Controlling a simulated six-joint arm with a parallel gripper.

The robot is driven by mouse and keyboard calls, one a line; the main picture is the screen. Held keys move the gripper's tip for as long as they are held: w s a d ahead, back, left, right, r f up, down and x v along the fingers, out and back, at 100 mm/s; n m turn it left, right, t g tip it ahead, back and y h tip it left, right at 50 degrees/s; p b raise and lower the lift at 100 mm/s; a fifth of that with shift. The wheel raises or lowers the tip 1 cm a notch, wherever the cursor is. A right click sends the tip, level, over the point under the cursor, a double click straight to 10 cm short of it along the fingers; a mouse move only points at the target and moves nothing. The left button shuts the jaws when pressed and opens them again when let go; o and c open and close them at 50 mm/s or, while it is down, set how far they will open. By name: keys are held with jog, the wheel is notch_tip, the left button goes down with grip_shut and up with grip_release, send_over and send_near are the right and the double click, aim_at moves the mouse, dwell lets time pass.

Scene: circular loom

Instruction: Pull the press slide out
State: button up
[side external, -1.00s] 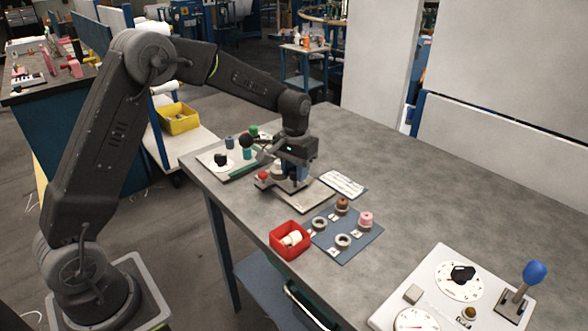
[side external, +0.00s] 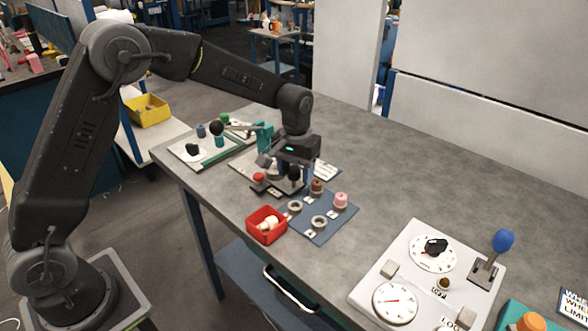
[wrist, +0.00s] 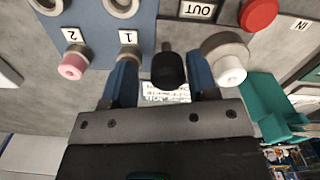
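The teal press (side external: 264,137) stands behind my gripper in the side view, and its teal body shows at the right of the wrist view (wrist: 268,105). The dark slide plate (side external: 277,188) lies in front of it, near the blue mat. The slide area carries a white piece in a grey ring (wrist: 228,66), a red knob (wrist: 258,13) and an upright black knob (wrist: 169,70). My gripper (wrist: 165,75) is pointed down with its blue fingers on either side of the black knob. A gap shows at the left finger; the right finger is very close.
The blue mat (side external: 333,226) with rings and spools and the red bin (side external: 267,237) are close by. A white control panel (side external: 380,270) stands at front right. The table's back right is clear.

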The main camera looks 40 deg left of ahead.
jog(key=shift+o, duration=0.2)
jog(key=shift+a, duration=0.1)
jog(key=shift+r, duration=0.5)
notch_tip(320, 180, up, 13)
jog(key=shift+f, duration=0.1)
jog(key=s+a+r+m+t, duration=0.1)
jog(key=s+r+t, duration=0.35)
jog(key=s, duration=0.85)
jog(key=s+a+f+m+t, duration=0.1)
jog(key=s+f, duration=0.2)
jog(key=s, duration=1.1)
jog(key=shift+s+m, duration=0.25)
jog(key=shift+m, duration=0.15)
